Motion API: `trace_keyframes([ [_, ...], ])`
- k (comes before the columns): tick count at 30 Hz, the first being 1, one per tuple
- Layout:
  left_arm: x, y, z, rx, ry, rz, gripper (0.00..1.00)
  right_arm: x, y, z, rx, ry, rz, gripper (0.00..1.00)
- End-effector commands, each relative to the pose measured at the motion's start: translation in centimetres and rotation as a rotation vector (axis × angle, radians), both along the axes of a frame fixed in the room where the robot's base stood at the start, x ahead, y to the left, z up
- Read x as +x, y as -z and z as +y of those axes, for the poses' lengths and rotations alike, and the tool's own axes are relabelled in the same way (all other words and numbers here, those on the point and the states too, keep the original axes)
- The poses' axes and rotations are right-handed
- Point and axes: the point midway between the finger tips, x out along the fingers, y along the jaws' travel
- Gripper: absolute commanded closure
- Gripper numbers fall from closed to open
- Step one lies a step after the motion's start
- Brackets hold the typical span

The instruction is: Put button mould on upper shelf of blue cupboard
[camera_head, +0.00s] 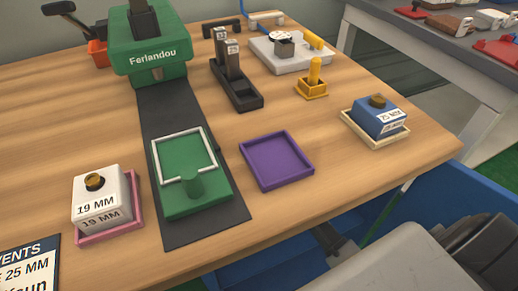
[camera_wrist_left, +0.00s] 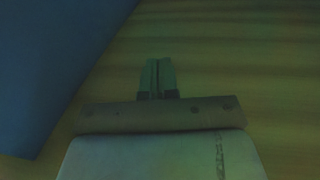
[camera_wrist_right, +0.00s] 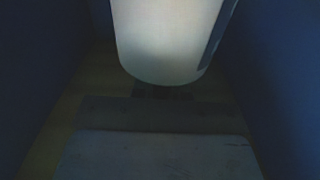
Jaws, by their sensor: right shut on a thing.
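In the right wrist view, blue walls stand on both sides of my right gripper (camera_wrist_right: 162,92). A white rounded thing (camera_wrist_right: 170,45) hangs over its fingers and hides their tips. The gripper is shut on this thing; I cannot tell whether it is the button mould. In the left wrist view, my left gripper (camera_wrist_left: 158,64) has its fingers together with nothing seen between them, above a dim wood-grained surface. A blue surface (camera_wrist_left: 50,60) is at left. In the head view, a blue surface, probably the cupboard (camera_head: 450,195), lies beyond the table's right edge.
The wooden table (camera_head: 300,205) carries a green press (camera_head: 150,50), a white 19 MM block (camera_head: 98,200), a blue 25 MM block (camera_head: 380,117), an empty purple tray (camera_head: 276,160) and a green tray (camera_head: 190,160). A grey table (camera_head: 425,60) stands at the upper right.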

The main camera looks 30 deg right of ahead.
Motion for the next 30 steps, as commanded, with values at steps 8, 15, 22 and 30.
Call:
trace_keyframes([
  [8, -0.3, -2.9, -0.5, -0.064, 0.014, -0.238, 1.0, 0.0, 1.7, 0.0, 0.001, 0.0, -0.005, 1.0],
  [15, -0.4, -3.3, -0.5, -0.069, 0.015, -0.26, 1.0, 0.0, 1.7, 0.0, 0.001, -0.001, -0.005, 1.0],
  [22, -0.5, -3.5, -0.5, -0.077, 0.017, -0.287, 1.0, 0.0, 1.9, 0.0, 0.001, -0.001, -0.005, 1.0],
  [30, -0.6, -3.6, -0.5, -0.078, 0.017, -0.294, 1.0, 0.0, 2.1, 0.0, 0.001, 0.0, 0.0, 0.6],
])
